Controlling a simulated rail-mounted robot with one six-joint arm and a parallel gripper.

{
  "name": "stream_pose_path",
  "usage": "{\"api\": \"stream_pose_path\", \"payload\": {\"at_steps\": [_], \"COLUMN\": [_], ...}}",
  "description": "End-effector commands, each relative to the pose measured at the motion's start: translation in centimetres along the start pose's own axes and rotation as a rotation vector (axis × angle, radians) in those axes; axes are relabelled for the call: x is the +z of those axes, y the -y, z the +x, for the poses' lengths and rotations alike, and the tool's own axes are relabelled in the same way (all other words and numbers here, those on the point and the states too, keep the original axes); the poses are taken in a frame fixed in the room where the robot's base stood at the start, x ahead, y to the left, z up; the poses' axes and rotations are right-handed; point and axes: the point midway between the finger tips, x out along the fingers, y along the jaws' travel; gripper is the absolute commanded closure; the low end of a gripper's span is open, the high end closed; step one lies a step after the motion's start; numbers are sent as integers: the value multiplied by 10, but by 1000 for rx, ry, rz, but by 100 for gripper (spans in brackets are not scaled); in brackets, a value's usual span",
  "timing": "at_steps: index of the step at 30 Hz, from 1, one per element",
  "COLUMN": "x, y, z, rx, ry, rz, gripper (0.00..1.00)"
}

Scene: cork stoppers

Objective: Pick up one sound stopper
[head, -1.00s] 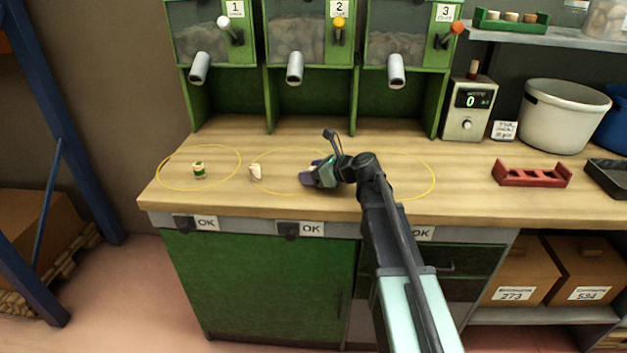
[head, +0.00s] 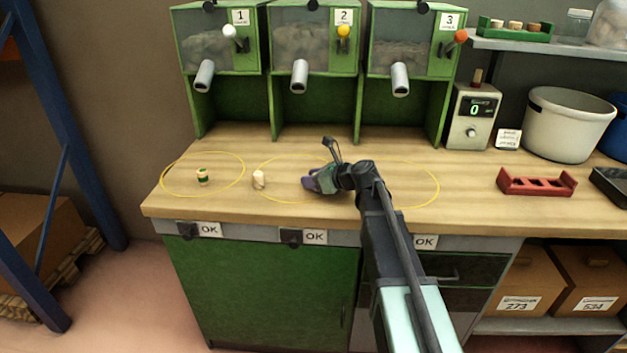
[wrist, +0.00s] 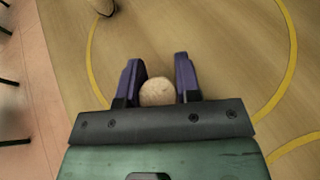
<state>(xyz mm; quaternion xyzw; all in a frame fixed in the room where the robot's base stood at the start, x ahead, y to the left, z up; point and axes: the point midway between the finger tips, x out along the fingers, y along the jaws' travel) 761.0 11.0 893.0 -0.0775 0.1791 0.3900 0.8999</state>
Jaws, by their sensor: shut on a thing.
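My gripper (head: 312,183) is low over the wooden counter, at the middle yellow ring, with its purple fingers pointing left. In the wrist view my gripper (wrist: 159,85) is shut on a pale cork stopper (wrist: 157,92), whose round end shows between the fingers. The held stopper is hidden in the head view. A pale stopper (head: 259,179) stands at the left edge of the middle ring, apart from the fingers; it is partly cut off in the wrist view (wrist: 105,7). A stopper with a green band (head: 203,176) stands inside the left ring.
Green dispensers (head: 315,40) numbered 1 to 3 stand behind the counter (head: 200,213). A red rack (head: 537,183) lies to the right, with a counter box (head: 473,115) and a white pot (head: 569,124) behind it. The counter between the rings and the rack is free.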

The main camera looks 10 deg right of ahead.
Motion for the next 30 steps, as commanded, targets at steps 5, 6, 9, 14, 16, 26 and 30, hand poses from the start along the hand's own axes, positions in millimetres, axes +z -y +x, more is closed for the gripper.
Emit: {"api": "stream_pose_path", "payload": {"at_steps": [5,6,9,14,16,26,30], "x": [24,31,56,112,136,184,182], "y": [0,0,0,0,0,0,0], "z": [-10,-13,-23,-47,-56,-76,-75], "rx": [0,0,0,0,0,0,0], "ry": [0,0,0,0,0,0,0], "rz": [0,0,0,0,0,0,0], "gripper": [90,90,90,90,90,90,90]}}
